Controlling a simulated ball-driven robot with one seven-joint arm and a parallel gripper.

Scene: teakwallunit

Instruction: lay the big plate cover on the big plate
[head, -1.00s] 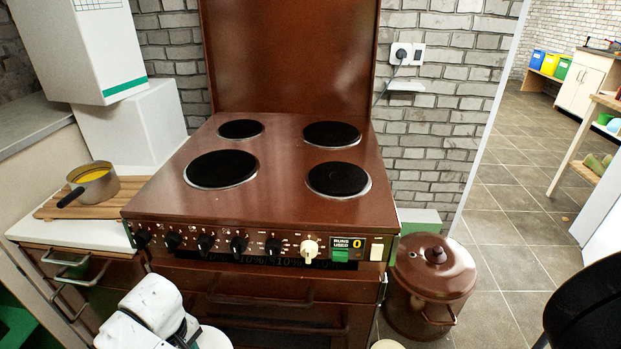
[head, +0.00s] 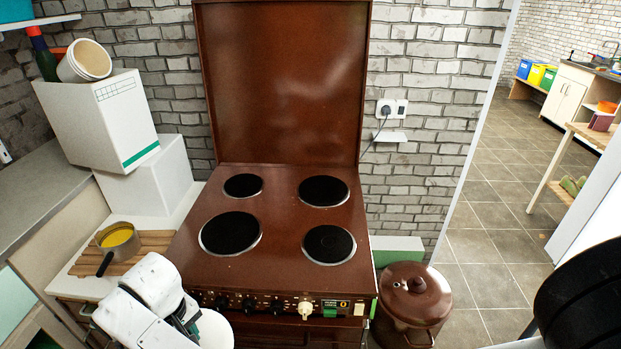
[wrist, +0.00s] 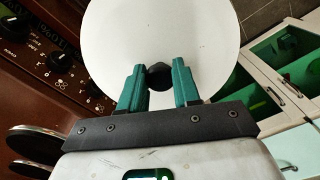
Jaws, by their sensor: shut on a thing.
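The big plate cover is a white disc (wrist: 160,30) with a black knob (wrist: 158,77). In the wrist view my gripper (wrist: 158,72) is shut on that knob between its teal fingers. In the head view the cover (head: 216,330) shows partly behind my gripper (head: 190,318), at the front left of the brown stove (head: 275,264). The stove top has black round hotplates. The front left one (head: 230,233) looks largest and is bare, so I take it as the big plate. The cover is apart from it, near the stove's front edge.
A pot (head: 118,240) stands on a wooden board (head: 153,240) left of the stove. White boxes (head: 100,120) are stacked behind it. A brown lidded bin (head: 411,292) stands right of the stove. The other hotplates (head: 329,244) are bare.

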